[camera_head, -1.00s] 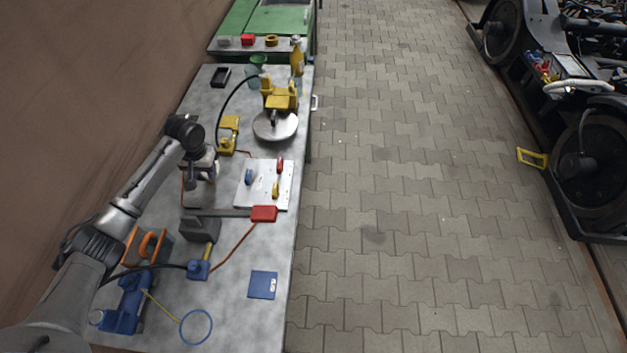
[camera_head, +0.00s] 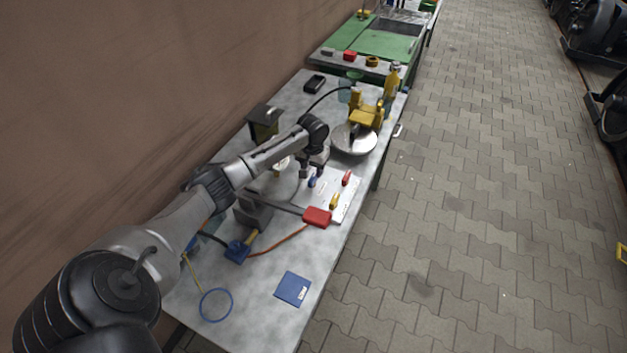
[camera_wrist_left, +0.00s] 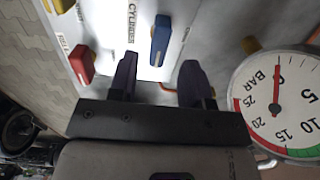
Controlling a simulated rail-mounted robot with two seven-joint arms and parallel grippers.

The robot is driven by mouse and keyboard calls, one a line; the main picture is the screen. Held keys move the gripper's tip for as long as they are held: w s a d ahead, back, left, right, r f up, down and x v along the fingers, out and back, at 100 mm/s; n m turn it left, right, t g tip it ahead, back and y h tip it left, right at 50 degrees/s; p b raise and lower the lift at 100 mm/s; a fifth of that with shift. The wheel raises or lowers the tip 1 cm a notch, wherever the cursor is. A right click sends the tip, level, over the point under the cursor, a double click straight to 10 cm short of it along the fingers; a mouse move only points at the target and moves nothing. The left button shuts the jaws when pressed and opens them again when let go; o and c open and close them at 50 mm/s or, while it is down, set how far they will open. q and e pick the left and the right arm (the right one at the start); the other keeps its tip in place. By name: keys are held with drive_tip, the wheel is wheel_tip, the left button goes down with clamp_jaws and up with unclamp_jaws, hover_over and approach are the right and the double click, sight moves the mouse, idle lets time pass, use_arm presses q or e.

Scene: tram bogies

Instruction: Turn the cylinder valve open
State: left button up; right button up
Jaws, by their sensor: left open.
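A white valve panel (camera_head: 345,196) lies on the grey workbench with a blue, a red and a yellow lever on it. In the left wrist view, the blue lever (camera_wrist_left: 160,40) is beside the printed word "CYLINDER"; it also shows in the head view (camera_head: 312,182). My left gripper (camera_wrist_left: 158,78) is open and empty, its two dark fingers pointing towards the blue lever, which appears just beyond and between their tips. Any contact cannot be told. In the head view my left gripper (camera_head: 305,172) is at the panel's left edge. My right gripper is out of view.
In the wrist view, a round bar gauge (camera_wrist_left: 278,105) is right of the fingers, its needle near 0. The red lever (camera_wrist_left: 82,65) is to their left. A red block (camera_head: 317,216), blue booklet (camera_head: 292,289) and yellow-topped device with round plate (camera_head: 353,138) are around the panel.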

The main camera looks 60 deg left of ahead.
sight(313, 177)
use_arm(q)
drive_tip(key=shift+f+b, duration=0.5)
drive_tip(key=shift+f, duration=1.9)
drive_tip(key=shift+c, duration=0.3)
clamp_jaws()
